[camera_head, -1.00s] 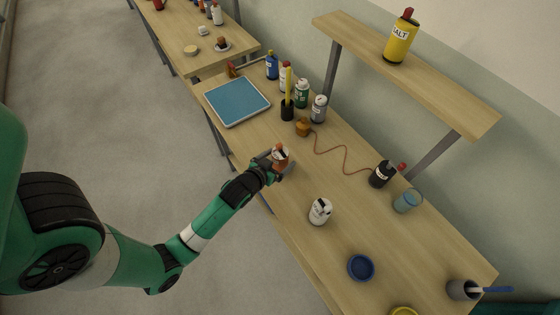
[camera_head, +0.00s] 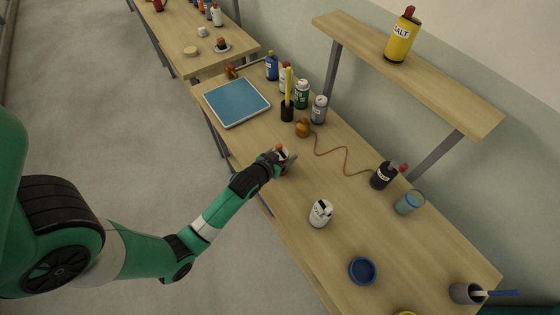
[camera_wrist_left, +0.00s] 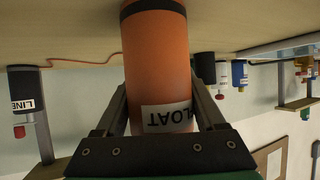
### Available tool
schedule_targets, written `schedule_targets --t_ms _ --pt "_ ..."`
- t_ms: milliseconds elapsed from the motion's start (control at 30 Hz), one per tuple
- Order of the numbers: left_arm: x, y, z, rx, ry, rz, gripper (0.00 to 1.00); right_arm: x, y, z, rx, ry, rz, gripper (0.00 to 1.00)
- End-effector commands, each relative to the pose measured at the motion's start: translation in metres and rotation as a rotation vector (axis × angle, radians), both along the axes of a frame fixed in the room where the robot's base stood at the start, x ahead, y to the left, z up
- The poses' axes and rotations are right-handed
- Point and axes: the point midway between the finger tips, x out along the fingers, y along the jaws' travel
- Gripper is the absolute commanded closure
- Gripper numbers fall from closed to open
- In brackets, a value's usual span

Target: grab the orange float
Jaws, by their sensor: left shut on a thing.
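The orange float (camera_wrist_left: 157,65) is an orange cylinder with a dark band and a white label whose visible letters read "LOAT", upside down in the left wrist view. It stands between the two fingers of my left gripper (camera_wrist_left: 165,105), which is shut on it. In the head view my left gripper (camera_head: 279,160) is over the middle of the bench, and only a small part of the float (camera_head: 282,152) shows there, mostly hidden by the fingers. I cannot tell whether the float touches the bench top. My right gripper is not in view.
A white labelled can (camera_head: 320,213) and a blue dish (camera_head: 362,270) stand to the right. A black bottle (camera_head: 383,176) and a glass (camera_head: 409,203) are near the wall. An orange-brown object (camera_head: 303,128) with a cord and several bottles stand behind. A blue tray (camera_head: 237,102) lies left.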

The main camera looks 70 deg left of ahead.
Motion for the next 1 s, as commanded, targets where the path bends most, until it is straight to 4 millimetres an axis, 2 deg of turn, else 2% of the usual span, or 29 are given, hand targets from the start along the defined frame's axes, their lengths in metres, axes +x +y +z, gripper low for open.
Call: schedule_targets --t_ms 267,467,567,833,867,1000 --pt "0.000 0.000 0.002 0.001 -0.001 0.000 0.93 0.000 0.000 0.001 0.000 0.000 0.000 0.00" --pt "0.001 0.000 0.022 0.002 -0.003 0.000 0.93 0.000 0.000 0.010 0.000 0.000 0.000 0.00" --pt "0.001 0.000 0.044 0.002 -0.005 0.000 0.93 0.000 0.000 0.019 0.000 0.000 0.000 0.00" --pt "0.001 0.000 0.135 0.005 -0.007 0.000 0.93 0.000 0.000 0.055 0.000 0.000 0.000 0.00" --pt "0.000 0.000 0.146 0.002 -0.002 0.000 0.93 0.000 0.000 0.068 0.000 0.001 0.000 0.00" --pt "0.000 0.000 0.170 0.001 0.000 0.000 0.93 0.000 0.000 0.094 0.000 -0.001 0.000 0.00"
